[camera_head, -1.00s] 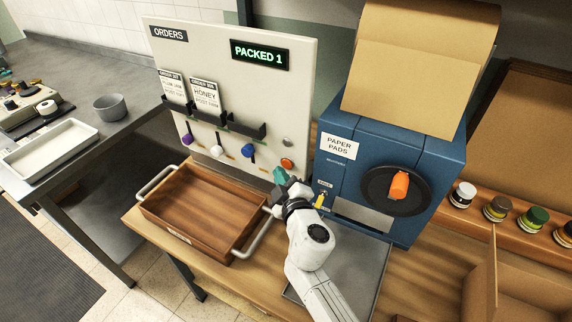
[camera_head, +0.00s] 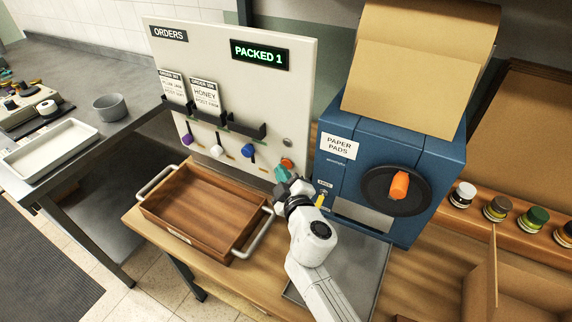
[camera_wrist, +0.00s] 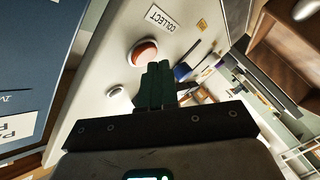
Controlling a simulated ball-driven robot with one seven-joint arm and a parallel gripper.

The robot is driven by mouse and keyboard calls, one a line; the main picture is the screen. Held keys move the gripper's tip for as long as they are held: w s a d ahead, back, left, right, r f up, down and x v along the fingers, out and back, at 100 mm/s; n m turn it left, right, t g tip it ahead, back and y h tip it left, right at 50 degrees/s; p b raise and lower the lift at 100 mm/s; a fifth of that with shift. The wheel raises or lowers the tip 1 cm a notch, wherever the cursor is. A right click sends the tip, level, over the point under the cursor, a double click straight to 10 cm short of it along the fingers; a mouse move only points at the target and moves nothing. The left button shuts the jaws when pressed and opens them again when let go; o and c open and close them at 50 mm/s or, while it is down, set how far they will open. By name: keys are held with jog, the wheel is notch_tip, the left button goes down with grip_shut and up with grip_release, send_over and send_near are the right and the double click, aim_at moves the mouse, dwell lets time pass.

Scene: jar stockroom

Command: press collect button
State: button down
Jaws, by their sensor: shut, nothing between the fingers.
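The collect button is an orange-red round button (camera_head: 287,163) low on the right side of the cream orders board (camera_head: 260,95). In the wrist view the button (camera_wrist: 144,53) has a pale rim and sits near a COLLECT label (camera_wrist: 163,18). My gripper (camera_head: 282,173) has teal fingers and is shut and empty, just below the button in the head view. In the wrist view the shut fingers (camera_wrist: 156,83) point at the board close beside the button. I cannot tell whether they touch it.
A small grey round knob (camera_head: 287,142) is above the button. A blue paper pads machine (camera_head: 390,150) stands close to the right. A wooden tray (camera_head: 200,205) with metal handles lies at the left. Purple, white and blue knobs hang on the board; its display reads PACKED 1.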

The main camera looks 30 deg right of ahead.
jog(key=shift+w+d, duration=0.25)
jog(key=shift+d, duration=0.1)
dwell(0.6)
jog(key=shift+s+a, duration=0.1)
jog(key=shift+a, duration=0.05)
jog(key=shift+s+a, duration=0.45)
jog(key=shift+a, duration=0.05)
dwell(0.3)
jog(key=shift+s+a+b, duration=0.55)
jog(key=shift+s+a, duration=0.2)
jog(key=shift+a, duration=0.3)
jog(key=shift+s+a+b, duration=0.5)
jog(key=shift+s+a, duration=0.2)
jog(key=shift+a, duration=0.3)
jog(key=shift+f, duration=0.1)
